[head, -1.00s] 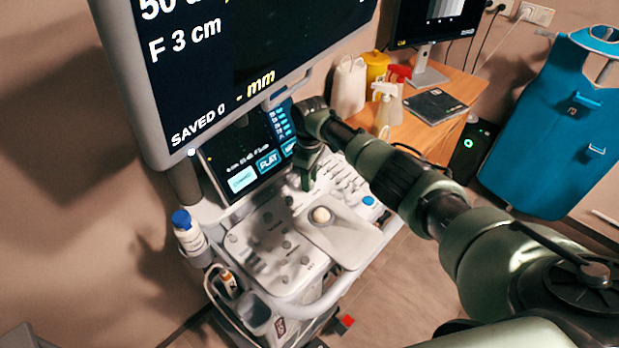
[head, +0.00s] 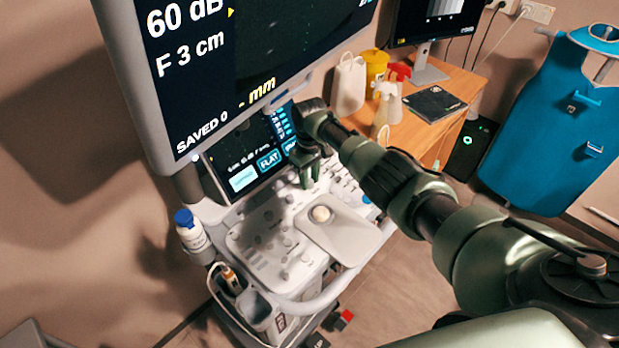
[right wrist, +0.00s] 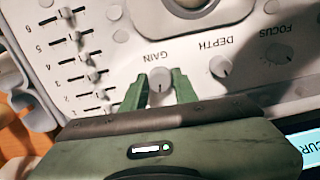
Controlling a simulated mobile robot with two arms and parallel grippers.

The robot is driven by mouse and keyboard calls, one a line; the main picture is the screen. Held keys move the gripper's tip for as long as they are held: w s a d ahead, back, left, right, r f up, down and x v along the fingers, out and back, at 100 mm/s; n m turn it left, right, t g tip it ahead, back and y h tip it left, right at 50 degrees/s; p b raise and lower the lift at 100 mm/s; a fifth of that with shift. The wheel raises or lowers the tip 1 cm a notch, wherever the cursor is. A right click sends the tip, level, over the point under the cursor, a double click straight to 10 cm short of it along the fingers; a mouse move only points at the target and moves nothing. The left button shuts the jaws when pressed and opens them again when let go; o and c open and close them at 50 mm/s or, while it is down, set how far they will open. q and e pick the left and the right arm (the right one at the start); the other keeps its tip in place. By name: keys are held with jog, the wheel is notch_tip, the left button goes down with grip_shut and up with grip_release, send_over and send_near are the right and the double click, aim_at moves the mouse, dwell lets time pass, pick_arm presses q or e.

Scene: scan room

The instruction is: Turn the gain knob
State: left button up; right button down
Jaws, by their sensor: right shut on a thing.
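The gain knob (right wrist: 160,78) is a small pale knob on the ultrasound console (head: 262,240), with the label GAIN printed beside it in the right wrist view. My right gripper (right wrist: 160,92) has its two green fingers on either side of the knob, shut on it. In the head view the right gripper (head: 309,178) reaches down to the console panel below the small touch screen, and it hides the knob there. The big monitor (head: 250,60) reads 60 dB and F 3 cm. My left gripper is not in view.
The depth knob (right wrist: 220,66) and focus knob (right wrist: 279,53) sit beside the gain knob. A row of sliders (right wrist: 85,60) is on its other side. A trackball (head: 320,214) sits nearer the console's front. A blue-capped bottle (head: 190,232) hangs at the console's left.

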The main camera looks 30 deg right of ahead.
jog(key=c, duration=1.1)
grip_release()
notch_tip(320, 180, up, 8)
jog(key=shift+w+f, duration=0.1)
jog(key=shift+f, duration=0.1)
